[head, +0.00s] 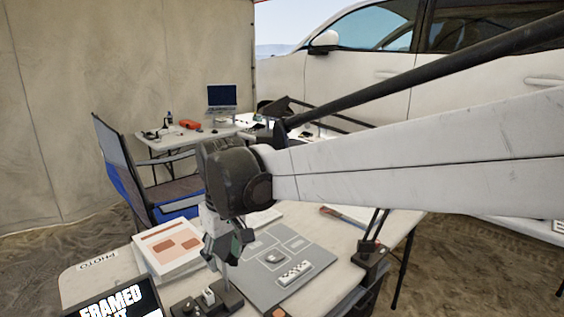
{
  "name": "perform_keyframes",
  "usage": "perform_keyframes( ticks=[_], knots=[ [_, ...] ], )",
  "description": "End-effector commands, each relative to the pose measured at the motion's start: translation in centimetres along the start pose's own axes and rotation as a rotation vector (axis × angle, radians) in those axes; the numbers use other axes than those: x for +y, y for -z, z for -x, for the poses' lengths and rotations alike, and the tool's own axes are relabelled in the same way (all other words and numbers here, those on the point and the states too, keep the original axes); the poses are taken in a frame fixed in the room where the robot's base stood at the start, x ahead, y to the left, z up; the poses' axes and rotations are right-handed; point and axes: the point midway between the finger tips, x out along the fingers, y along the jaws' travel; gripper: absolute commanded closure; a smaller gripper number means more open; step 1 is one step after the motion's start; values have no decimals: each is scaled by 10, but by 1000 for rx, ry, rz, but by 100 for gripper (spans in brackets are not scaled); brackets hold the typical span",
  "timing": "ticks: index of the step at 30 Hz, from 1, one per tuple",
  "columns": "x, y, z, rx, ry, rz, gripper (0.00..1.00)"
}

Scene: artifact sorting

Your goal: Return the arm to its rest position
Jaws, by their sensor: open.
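My arm reaches in from the right of the head view and its wrist bends down over the near table (105,277). My gripper (225,262) hangs from it, pointing down, just left of a grey mat (318,258). The gripper is open, and I see nothing held in it. On the mat lie a small grey stone-like piece (274,256) and a black-and-white scale bar (294,272). The gripper's height above the table is hard to tell, and my arm hides part of the table behind it.
A white box or book stack (166,250) stands left of the gripper. A dark device (206,302) and a "FRAMED" sign (117,303) are at the front edge. Behind are a blue folding chair (140,190) and a table with a laptop (222,99). A white car (350,80) stands at the back right.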

Motion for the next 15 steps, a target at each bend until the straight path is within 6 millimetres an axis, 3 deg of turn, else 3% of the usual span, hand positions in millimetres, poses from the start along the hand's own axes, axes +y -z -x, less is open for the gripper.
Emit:
perform_keyframes(
  ticks=[1,6,15],
  knots=[
    [14,-18,10,17,-9,-39,59],
    [48,-69,32,79,-41,-156,59],
    [88,-165,57,188,-105,-357,59]
  ],
)
